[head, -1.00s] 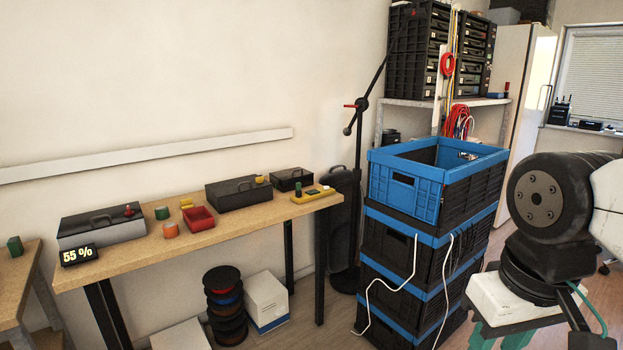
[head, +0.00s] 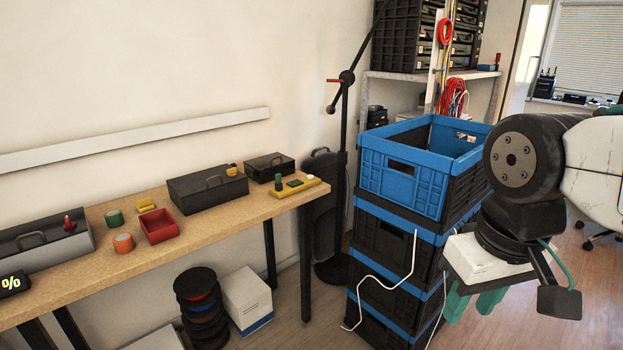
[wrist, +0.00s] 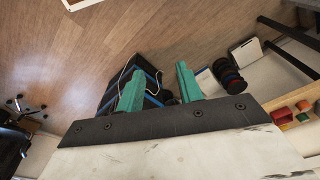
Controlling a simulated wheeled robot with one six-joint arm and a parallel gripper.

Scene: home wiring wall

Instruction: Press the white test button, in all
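A yellow board (head: 298,187) lies at the right end of the wooden workbench. It carries a small white part (head: 310,177), which looks like the test button, a flat green piece (head: 294,183) and an upright dark green block (head: 279,182). My gripper (head: 472,306) hangs at the right, in front of the blue crates, well apart from the board. In the wrist view my gripper (wrist: 160,72) shows two teal fingers spread apart with nothing between them. The white part cannot be made out in the wrist view.
Stacked blue and black crates (head: 400,185) with a white cable stand between my gripper and the bench's right end. The workbench (head: 200,225) also holds dark cases, a red bin (head: 160,226) and tape rolls. Spools (head: 200,300) and a white box (head: 247,300) stand below.

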